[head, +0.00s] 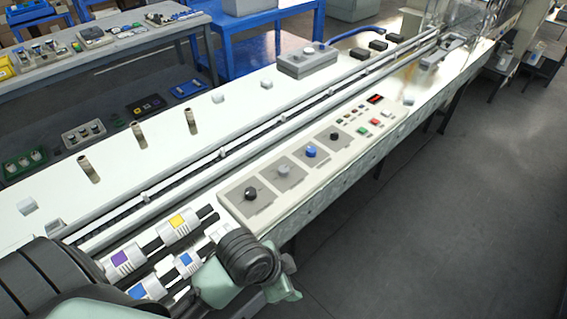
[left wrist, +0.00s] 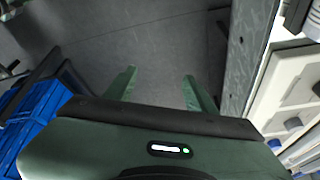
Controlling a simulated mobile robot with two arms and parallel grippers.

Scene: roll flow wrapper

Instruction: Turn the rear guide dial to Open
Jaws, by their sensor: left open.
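A row of dials runs along the sloped front panel of the wrapper in the head view: a near black dial (head: 250,193), a grey dial (head: 283,170), a blue dial (head: 310,151) and a far black dial (head: 335,135). Their labels are too small to read, so I cannot tell which is the rear guide dial. My left gripper (head: 286,288) is low at the panel's near end, partly hidden by its own wrist. In the left wrist view the left gripper (left wrist: 160,88) is open and empty over the floor, with the machine to its right. My right gripper is not in view.
Beyond the dials are small coloured buttons and a red display (head: 375,98). Rollers with purple, yellow and blue labels (head: 180,228) lie beside my left arm. A grey control box (head: 308,60) stands behind the long rails. The floor (head: 430,230) right of the machine is clear.

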